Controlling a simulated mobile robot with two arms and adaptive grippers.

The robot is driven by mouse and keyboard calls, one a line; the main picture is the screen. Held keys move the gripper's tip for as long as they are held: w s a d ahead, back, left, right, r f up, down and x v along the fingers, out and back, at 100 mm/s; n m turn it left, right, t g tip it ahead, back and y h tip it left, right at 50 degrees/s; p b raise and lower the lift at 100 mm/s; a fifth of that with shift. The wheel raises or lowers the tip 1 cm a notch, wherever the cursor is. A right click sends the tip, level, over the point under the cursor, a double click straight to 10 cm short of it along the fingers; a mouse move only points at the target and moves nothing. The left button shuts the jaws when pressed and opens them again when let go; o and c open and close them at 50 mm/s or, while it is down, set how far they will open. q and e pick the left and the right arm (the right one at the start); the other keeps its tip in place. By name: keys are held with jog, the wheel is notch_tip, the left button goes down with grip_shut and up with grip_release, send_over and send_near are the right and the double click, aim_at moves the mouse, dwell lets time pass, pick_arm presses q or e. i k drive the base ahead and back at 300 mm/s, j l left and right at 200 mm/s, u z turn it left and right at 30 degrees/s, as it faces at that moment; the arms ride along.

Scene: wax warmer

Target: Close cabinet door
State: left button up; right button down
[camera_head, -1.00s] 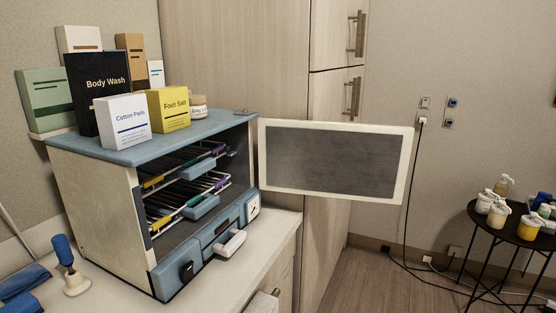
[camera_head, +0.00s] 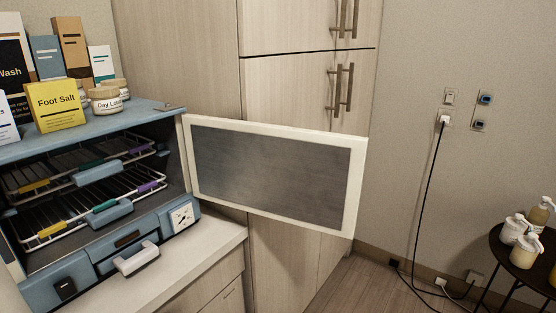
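The small blue and white warmer cabinet (camera_head: 150,225) stands on the counter at the left. Its door (camera_head: 270,175), a white frame around a dark grey panel, is swung wide open to the right. The door's hinge side meets the cabinet's right front edge. Inside the cabinet are wire racks (camera_head: 90,205) with blue, yellow, green and purple tabs. Neither of my grippers shows in the view.
A yellow Foot Salt box (camera_head: 57,105) and a Day Lotion jar (camera_head: 105,100) stand on the cabinet top. A tall wooden cupboard (camera_head: 285,90) is behind the door. A dark round table (camera_head: 510,262) with pump bottles stands at the right. Floor between is clear except for cables.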

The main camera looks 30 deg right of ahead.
aim_at(311, 179)
jog(key=l+u, duration=0.25)
jog(key=l, duration=0.3)
jog(key=l+u, duration=0.25)
jog(key=l, duration=0.3)
jog(key=l+u, duration=0.25)
jog(key=l, duration=0.25)
jog(key=k+l+u, duration=0.25)
jog(key=l, duration=0.3)
jog(key=l+u, duration=0.2)
jog(key=l, duration=0.3)
jog(key=i+l+u, duration=0.2)
jog(key=l, duration=0.3)
jog(key=l+u, duration=0.15)
jog(key=l, duration=0.35)
jog(key=i+l+u, duration=0.2)
jog(key=l, duration=0.3)
jog(key=k, duration=0.1)
